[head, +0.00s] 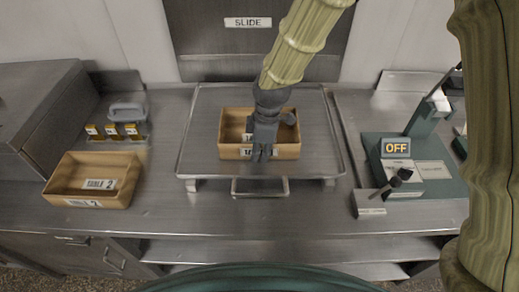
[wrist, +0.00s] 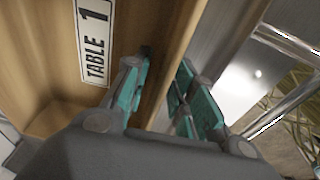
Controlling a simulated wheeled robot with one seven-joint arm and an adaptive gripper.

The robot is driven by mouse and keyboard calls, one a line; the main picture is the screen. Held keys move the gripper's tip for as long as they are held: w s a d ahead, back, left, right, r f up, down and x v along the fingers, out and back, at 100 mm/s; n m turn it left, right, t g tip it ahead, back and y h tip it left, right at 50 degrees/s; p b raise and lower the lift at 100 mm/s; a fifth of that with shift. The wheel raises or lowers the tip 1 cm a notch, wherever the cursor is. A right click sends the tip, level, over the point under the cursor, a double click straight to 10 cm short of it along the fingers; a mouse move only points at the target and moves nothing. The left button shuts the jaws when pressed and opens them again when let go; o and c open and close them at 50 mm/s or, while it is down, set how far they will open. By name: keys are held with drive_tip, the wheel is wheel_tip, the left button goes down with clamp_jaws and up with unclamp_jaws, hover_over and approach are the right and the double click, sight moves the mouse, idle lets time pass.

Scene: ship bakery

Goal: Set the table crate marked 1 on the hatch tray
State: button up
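The wooden crate marked 1 (head: 289,152) is on the hatch tray (head: 200,140), near its middle, and looks level. Its TABLE 1 label (wrist: 95,42) shows on the inside in the wrist view. My gripper (head: 264,152) comes down over the crate's front wall. In the wrist view my gripper (wrist: 165,88) has one finger inside the crate and the other outside, with the wall (wrist: 181,40) between them.
A wooden crate marked TABLE 2 (head: 62,184) stands on the counter at left, by a small rack with yellow tags (head: 112,131). A green device with an OFF display (head: 397,147) stands at right. A tray handle (head: 260,194) sticks out in front. The SLIDE hatch (head: 247,22) is behind.

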wheel_tip(320, 180, up, 12)
drive_tip(key=d+b, duration=0.1)
drive_tip(key=b, duration=0.1)
drive_tip(key=shift+s+d, duration=0.15)
drive_tip(key=shift+d, duration=0.1)
idle(0.5)
